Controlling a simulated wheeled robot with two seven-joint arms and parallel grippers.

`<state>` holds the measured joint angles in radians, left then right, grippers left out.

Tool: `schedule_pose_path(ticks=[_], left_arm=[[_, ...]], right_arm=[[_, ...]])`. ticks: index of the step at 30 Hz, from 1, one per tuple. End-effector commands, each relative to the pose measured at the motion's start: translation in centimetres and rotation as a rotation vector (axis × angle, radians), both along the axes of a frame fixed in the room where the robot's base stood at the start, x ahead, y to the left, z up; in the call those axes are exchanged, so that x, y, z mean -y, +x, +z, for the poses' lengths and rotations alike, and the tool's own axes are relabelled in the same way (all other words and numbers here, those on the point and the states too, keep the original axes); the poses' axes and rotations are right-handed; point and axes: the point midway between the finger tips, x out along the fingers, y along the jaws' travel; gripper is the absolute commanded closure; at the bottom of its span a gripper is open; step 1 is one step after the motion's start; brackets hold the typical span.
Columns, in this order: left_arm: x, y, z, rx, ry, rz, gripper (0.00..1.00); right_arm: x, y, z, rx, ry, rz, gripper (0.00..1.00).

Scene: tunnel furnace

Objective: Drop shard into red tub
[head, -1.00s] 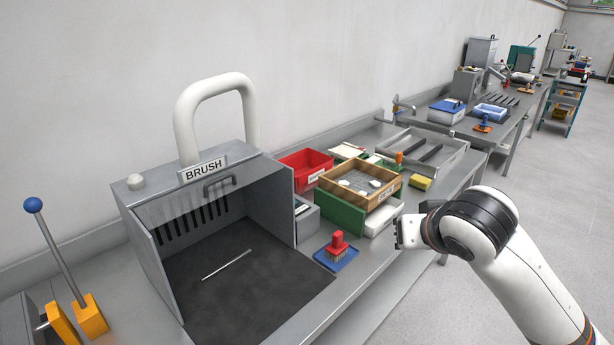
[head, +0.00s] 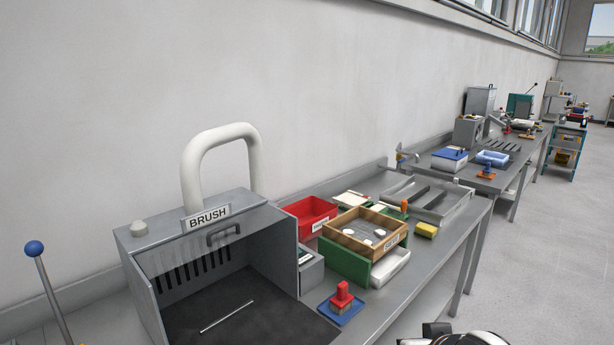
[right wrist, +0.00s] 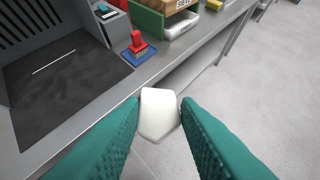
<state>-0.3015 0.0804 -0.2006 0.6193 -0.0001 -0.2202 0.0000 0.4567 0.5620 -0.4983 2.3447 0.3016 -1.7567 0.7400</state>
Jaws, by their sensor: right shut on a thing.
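The red tub (head: 311,217) stands on the bench behind the wooden sieve, right of the brush cabinet, with a small label on its front. My right gripper (right wrist: 160,118) shows in the right wrist view with green fingers shut on a white shard (right wrist: 159,112). It holds the shard in front of the bench's front edge, over the floor. In the head view only the top of my right arm shows at the bottom edge, and the shard is out of sight there. More white pieces (head: 378,233) lie in the wooden sieve (head: 347,243). My left gripper is not in view.
The brush cabinet (head: 207,236) with a white pipe stands at left. A red brush on a blue base (head: 342,302) sits near the front edge. A white tray (head: 390,267) sits under the sieve, and a yellow sponge (head: 427,229) lies to its right.

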Motion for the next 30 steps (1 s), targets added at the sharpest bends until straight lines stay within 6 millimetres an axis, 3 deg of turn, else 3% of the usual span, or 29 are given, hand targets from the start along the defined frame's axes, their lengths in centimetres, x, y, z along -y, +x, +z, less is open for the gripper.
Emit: schedule_pose_path(ticks=[1,6,23,26,30], left_arm=[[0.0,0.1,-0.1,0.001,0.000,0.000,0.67],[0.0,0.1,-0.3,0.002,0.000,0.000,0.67],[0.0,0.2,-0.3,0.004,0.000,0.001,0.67],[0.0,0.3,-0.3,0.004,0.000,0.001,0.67],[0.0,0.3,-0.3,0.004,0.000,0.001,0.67]], right_arm=[[0.0,-0.7,-1.2,-0.005,0.001,0.001,0.92],[0.1,-2.0,-2.9,0.000,-0.001,-0.001,0.92],[0.1,-2.4,-3.8,0.000,-0.001,-0.003,0.92],[0.1,-3.2,-5.6,-0.006,0.004,-0.008,0.92],[0.2,-5.5,-9.5,-0.011,0.011,-0.020,0.92]])
